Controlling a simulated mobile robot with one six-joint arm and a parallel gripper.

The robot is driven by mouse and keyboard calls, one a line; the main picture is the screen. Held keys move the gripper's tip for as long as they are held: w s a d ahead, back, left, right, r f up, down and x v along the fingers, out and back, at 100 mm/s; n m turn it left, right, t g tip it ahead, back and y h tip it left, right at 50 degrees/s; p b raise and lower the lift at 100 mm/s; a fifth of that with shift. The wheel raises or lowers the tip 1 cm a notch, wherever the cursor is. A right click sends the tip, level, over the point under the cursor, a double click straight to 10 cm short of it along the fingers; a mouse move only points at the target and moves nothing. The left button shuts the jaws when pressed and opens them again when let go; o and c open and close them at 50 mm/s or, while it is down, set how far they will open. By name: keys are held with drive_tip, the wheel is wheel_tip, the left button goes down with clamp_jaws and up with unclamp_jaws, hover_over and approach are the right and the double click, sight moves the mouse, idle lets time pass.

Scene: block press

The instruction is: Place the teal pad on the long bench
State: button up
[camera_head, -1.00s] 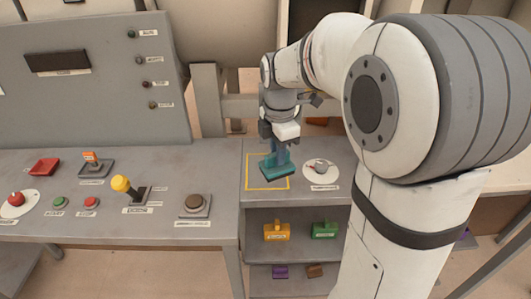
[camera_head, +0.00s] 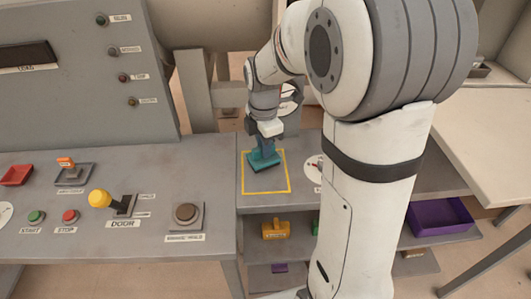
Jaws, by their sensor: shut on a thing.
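The teal pad (camera_head: 264,163) is a flat block with an upright teal handle. My gripper (camera_head: 266,139) is shut on its handle, pointing down from above. The pad is over the upper left part of a yellow outlined square (camera_head: 290,185) on a grey shelf unit's top. I cannot tell whether the pad touches that surface. A pale, long surface (camera_head: 490,140) runs along the right edge; I cannot tell whether it is the long bench.
A control desk (camera_head: 150,165) with a yellow-knobbed lever (camera_head: 100,199) and buttons stands at the left. A purple tray (camera_head: 440,216) is at the right. My arm hides part of the shelf unit.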

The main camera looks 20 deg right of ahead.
drive_tip(key=shift+f, duration=1.5)
drive_tip(key=shift+f, duration=0.15)
drive_tip(key=o, duration=0.8)
